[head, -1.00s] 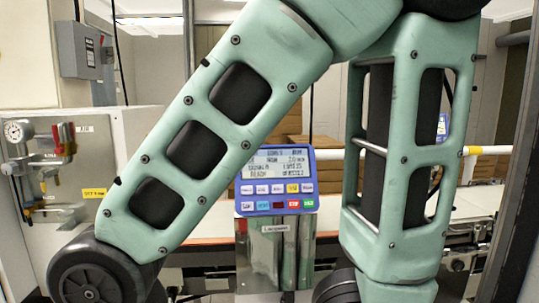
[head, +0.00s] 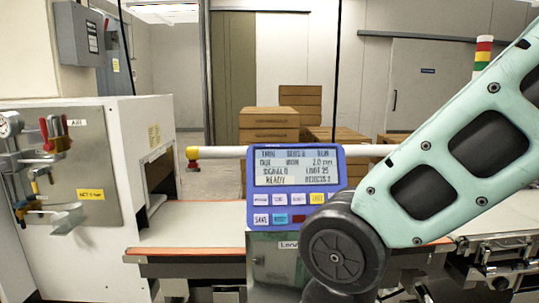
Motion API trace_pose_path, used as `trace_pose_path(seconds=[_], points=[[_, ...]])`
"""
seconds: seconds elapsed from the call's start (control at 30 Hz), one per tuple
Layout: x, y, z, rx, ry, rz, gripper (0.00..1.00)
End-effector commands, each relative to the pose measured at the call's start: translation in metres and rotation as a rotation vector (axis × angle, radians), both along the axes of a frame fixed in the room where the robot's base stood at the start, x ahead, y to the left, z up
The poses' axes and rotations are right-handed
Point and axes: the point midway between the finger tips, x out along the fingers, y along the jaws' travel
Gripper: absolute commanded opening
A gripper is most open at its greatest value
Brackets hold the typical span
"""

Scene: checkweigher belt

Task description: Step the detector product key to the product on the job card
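The blue detector panel (head: 243,215) stands upright in the middle of the head view, on a metal housing over the belt. Its lit screen (head: 297,167) shows several lines of small text; I make out RUN, READY and LIMIT 25, but not the product name surely. Below are two rows of keys: white keys (head: 261,199) and a yellow key (head: 318,198) on top, a SAVE key (head: 261,219) and a cyan key (head: 280,218) beneath. Key labels are mostly too small to read. I see no job card that I can identify. My gripper is out of view.
A white detector tunnel (head: 120,130) with an air gauge and valves stands at the left. The belt (head: 190,222) runs behind the panel. Cardboard boxes (head: 270,135) are stacked at the back.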

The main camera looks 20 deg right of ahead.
Motion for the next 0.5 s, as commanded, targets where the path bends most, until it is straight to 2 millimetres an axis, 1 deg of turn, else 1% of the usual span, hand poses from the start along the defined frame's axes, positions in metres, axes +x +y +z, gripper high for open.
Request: trace_pose_path(seconds=[0.33, 0.37, 0.4, 0.47, 0.5], points=[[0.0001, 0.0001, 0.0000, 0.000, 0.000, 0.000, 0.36], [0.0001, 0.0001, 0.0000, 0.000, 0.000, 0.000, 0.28], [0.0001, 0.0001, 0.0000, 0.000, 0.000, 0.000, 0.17], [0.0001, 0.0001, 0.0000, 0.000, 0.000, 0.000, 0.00], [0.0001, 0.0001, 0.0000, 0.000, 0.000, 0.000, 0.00]])
